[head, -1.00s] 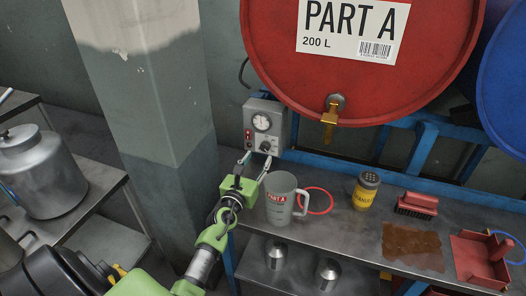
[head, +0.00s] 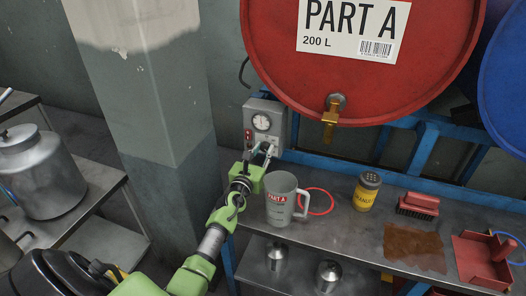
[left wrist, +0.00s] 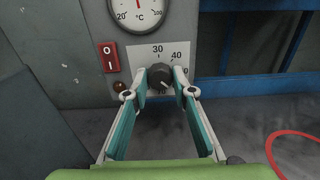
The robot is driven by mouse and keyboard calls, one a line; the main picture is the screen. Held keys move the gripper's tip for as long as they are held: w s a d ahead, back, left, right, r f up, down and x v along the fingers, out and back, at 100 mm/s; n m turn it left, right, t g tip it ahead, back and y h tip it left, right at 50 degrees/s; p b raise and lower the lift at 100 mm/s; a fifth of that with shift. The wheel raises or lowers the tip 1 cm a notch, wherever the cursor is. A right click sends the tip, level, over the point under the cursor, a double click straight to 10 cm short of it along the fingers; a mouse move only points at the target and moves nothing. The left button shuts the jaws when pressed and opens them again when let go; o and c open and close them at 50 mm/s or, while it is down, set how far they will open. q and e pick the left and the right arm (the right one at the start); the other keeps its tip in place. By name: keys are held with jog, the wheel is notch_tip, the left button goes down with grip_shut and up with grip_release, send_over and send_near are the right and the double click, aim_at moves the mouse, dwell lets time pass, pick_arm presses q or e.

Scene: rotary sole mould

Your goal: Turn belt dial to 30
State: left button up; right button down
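The belt dial (left wrist: 160,77) is a dark round knob on the grey control box (head: 264,124), below a temperature gauge (left wrist: 140,12). The figures 30 and 40 show above it. Its light mark seems to point down and right, but the figures below are partly hidden. My left gripper (head: 262,151) is at the front of the box. In the left wrist view, its open fingers stand on either side of the dial, with their tips very close to it. I cannot tell whether they touch it. My right gripper is not in view.
A red switch (left wrist: 109,57) sits left of the dial. A grey PART A jug (head: 280,199) stands close to my left gripper on the metal bench (head: 345,225). A red ring (head: 318,201) lies beside it. The red drum (head: 375,75) hangs above the bench.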

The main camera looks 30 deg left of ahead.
pick_arm(q)
jog(key=shift+n, duration=1.4)
jog(key=n, duration=0.3)
jog(key=shift+p, duration=0.4)
jog(key=n, duration=0.4)
jog(key=shift+n, duration=0.3)
jog(key=n, duration=0.4)
jog(key=shift+f+n, duration=0.1)
jog(key=shift+n, duration=0.2)
jog(key=n, duration=0.6)
jog(key=n+p, duration=0.1)
jog(key=n, duration=0.4)
jog(key=shift+n, duration=0.4)
jog(key=o, duration=1.1)
